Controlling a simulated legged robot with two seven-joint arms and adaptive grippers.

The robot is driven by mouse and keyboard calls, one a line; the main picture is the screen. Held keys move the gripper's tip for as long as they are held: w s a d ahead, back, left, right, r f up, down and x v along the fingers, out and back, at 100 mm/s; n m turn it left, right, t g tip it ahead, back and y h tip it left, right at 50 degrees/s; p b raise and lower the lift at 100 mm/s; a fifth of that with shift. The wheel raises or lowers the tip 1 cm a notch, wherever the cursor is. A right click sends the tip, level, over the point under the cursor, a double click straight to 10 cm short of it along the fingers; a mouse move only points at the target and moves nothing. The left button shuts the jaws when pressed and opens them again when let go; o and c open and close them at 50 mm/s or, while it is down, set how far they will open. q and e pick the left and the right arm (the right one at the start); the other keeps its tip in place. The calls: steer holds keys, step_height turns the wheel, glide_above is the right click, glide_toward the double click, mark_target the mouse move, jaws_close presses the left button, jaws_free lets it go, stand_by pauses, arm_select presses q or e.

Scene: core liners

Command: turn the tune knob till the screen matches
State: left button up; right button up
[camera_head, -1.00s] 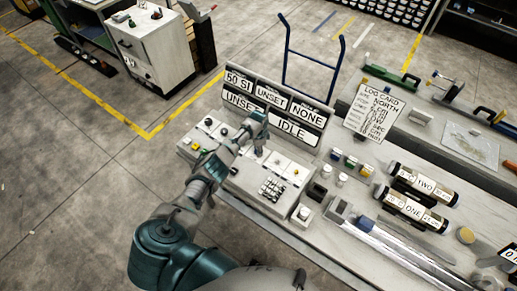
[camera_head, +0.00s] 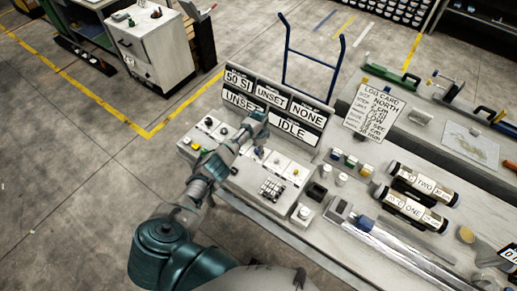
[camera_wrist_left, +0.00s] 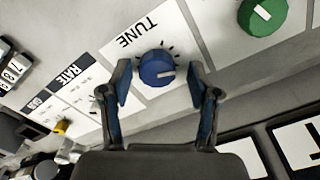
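The blue tune knob (camera_wrist_left: 157,68) with a pale pointer line sits on a white plate marked TUNE in the left wrist view. My left gripper (camera_wrist_left: 159,74) is open, one finger on each side of the knob, with gaps visible between fingers and knob. In the head view my left gripper (camera_head: 258,128) is over the console (camera_head: 240,178) and hides the knob. The screen (camera_head: 275,108) behind it reads 50 SI, UNSET, NONE, UNSET and IDLE. My right gripper is not in view.
A green knob (camera_wrist_left: 262,15) and a RATE plate (camera_wrist_left: 70,78) flank the tune knob. A log card (camera_head: 373,112) stands right of the screen. Labelled core tubes ONE (camera_head: 411,208) and TWO (camera_head: 424,184) lie on the bench to the right.

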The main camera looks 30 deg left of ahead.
arm_select(q)
step_height(320, 180, up, 12)
stand_by(0.6)
steer(key=shift+f, duration=0.15)
